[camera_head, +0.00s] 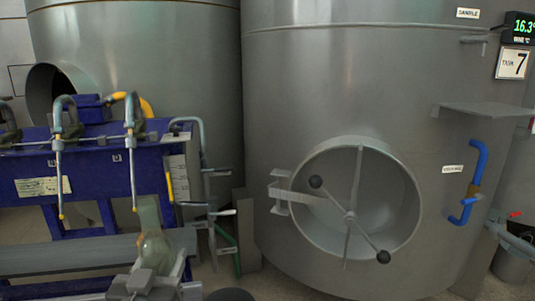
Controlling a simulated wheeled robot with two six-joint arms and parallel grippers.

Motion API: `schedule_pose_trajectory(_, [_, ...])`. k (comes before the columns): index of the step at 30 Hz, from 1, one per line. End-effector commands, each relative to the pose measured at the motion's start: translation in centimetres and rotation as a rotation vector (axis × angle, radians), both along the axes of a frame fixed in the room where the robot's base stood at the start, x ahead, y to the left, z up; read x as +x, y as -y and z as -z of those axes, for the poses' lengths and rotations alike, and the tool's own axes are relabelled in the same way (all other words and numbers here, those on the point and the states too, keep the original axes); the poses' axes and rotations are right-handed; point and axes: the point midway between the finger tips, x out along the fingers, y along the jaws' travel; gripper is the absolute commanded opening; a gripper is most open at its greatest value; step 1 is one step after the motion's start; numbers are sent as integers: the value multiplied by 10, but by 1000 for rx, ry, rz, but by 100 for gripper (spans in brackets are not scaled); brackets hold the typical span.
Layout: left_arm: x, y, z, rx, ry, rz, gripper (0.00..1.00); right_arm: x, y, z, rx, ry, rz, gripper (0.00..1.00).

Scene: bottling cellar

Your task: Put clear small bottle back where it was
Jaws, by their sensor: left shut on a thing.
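The clear small bottle (154,248) has a faint greenish tint and stands roughly upright at the lower left, neck up. My left gripper (160,272) comes in from the bottom edge and is shut on the bottle's lower part. The jaws hide some of the bottle's base, and I cannot tell whether it touches anything below. The bottle overlaps the right end of a grey shelf (65,257) in front of the blue filling machine (92,178). My right gripper is out of view.
The filling machine has several hooked spouts with thin tubes (133,175) hanging above the shelf. A large steel tank (290,110) with a round hatch (395,205) fills the right. A small wall shelf (486,110) and blue pipe (477,165) stick out from it.

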Motion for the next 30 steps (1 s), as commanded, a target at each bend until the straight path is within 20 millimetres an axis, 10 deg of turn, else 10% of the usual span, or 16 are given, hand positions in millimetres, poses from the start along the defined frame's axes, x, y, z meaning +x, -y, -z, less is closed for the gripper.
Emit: schedule_pose_trajectory(30, [-65,11,-58,5,-3,408,0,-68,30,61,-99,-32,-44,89])
